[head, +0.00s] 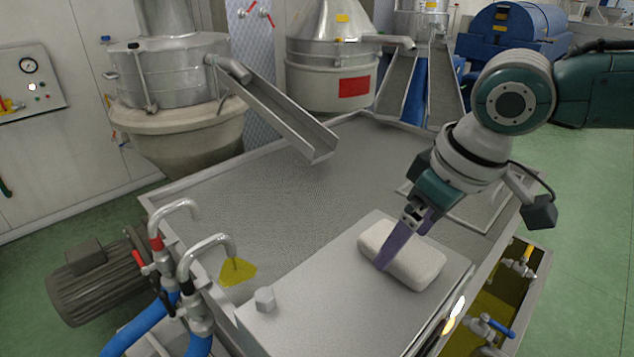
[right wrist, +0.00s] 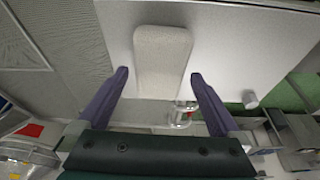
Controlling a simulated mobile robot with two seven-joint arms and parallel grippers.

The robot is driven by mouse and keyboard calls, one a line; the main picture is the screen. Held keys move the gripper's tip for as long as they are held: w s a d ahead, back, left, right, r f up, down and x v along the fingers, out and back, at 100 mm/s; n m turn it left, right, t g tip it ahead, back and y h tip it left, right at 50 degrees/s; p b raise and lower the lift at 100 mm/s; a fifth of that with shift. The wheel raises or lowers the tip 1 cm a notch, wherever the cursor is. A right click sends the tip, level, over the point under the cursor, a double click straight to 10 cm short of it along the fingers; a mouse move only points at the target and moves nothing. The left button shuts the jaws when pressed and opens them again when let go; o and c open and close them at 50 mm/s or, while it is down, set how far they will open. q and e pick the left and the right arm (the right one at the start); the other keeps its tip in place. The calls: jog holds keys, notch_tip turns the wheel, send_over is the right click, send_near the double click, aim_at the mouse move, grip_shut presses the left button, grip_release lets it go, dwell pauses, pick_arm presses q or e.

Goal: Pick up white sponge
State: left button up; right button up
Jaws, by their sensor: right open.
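The white sponge (head: 414,262) is a rounded, off-white block lying flat on a grey metal plate (head: 330,290) in the head view. In the right wrist view the sponge (right wrist: 162,62) lies ahead of the fingers, centred between their lines. My right gripper (head: 392,252) has purple fingers and reaches down from the right, over the sponge's left part. My left gripper is not in view.
A small pale hexagonal knob (head: 264,299) stands on the plate's left part. Curved metal pipes with blue hoses (head: 205,245) rise at the left. A metal chute (head: 275,115) overhangs the mesh-covered tank behind. Valves (head: 490,328) sit at the lower right.

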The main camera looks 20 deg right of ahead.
jog(key=shift+w+a+f, duration=0.1)
jog(key=shift+w+f, duration=0.05)
jog(key=shift+f, duration=0.35)
jog(key=c, duration=1.2)
